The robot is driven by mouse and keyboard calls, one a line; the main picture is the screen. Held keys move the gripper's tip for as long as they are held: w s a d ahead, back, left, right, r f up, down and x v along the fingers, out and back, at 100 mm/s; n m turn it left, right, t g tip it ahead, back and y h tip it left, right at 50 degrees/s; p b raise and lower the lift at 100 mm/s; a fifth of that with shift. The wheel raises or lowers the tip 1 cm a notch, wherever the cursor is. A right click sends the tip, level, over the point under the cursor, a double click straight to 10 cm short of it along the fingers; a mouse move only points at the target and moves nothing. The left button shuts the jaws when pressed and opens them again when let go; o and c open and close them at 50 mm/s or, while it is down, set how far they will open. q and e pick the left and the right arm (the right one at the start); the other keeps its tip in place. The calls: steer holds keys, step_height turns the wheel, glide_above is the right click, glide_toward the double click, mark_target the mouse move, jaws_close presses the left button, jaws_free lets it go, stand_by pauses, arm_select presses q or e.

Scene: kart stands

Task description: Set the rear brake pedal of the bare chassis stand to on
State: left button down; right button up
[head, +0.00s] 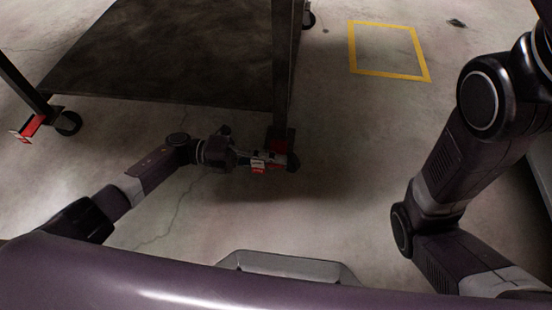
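The stand (170,62) is a dark metal frame with a flat lower shelf, upright legs and casters. A red brake pedal (258,168) shows low at the caster (293,163) under its near right leg. My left gripper (266,157) is low at this pedal and covers part of it. Its fingers are small and dark here, so I cannot tell whether they are open or shut, or touching the pedal. A second red pedal (29,127) sticks out at the left caster (68,123). My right gripper is out of view; only its arm shows at the right.
A yellow floor outline (390,75) lies at the upper right, empty inside. Another caster (308,19) of the stand shows at the top. A pale object edge (541,170) stands at the far right. The concrete floor between stand and my base is clear.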

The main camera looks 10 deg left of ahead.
arm_select(q)
steer(key=shift+w+f+m+b, duration=0.15)
steer(key=shift+f+m+b, duration=0.25)
steer(key=shift+f+m, duration=0.45)
steer(key=shift+w+f+m+b, duration=0.15)
steer(key=shift+f+m+b, duration=0.25)
steer(key=shift+m, duration=0.85)
steer(key=c, duration=2.2)
jaws_free()
steer(key=a, duration=1.2)
